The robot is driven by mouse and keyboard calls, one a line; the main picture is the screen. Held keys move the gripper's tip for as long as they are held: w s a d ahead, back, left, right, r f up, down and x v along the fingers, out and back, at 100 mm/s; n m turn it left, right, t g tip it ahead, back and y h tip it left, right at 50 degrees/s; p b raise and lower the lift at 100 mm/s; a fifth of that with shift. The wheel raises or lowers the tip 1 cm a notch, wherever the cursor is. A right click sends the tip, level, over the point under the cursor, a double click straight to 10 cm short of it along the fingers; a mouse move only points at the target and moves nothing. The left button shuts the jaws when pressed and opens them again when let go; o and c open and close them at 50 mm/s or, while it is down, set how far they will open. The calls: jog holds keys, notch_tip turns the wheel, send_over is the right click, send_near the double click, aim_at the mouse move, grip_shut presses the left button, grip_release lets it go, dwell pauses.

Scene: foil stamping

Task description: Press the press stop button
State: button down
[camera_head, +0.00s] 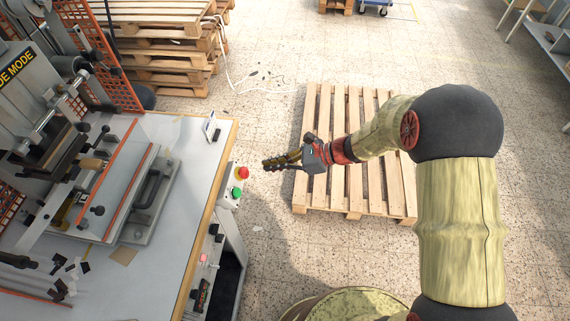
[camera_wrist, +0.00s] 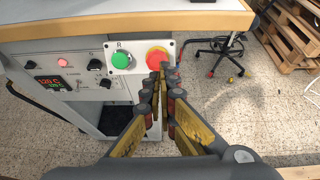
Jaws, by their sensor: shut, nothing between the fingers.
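The red stop button (camera_head: 242,173) sits on a small white plate (camera_head: 231,198) at the front edge of the press table. A green button (camera_head: 236,192) is beside it on the same plate. My gripper (camera_head: 267,164) is shut and empty, apart from the red button and to its right in the head view. In the wrist view the red button (camera_wrist: 158,55) is just beyond my fingertips (camera_wrist: 165,72), which hide its lower right part. The green button (camera_wrist: 121,60) shows clear to its left. I cannot tell the exact gap to the red button.
The grey table (camera_head: 190,160) carries the press (camera_head: 45,120). Below its edge is a control panel (camera_wrist: 75,78) with knobs and a red temperature display (camera_wrist: 50,82). An empty wooden pallet (camera_head: 340,110) lies under my arm. Stacked pallets (camera_head: 165,50) stand behind. Tiled floor is open around them.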

jog(key=b+x, duration=0.1)
jog(key=x, duration=0.5)
jog(key=shift+b+x, duration=0.3)
jog(key=shift+x, duration=0.55)
jog(key=shift+d, duration=0.15)
jog(key=p, duration=0.4)
send_near(248, 171)
jog(key=v, duration=0.5)
jog(key=shift+d+r, duration=0.2)
jog(key=shift+d, duration=0.15)
jog(key=shift+w, duration=0.1)
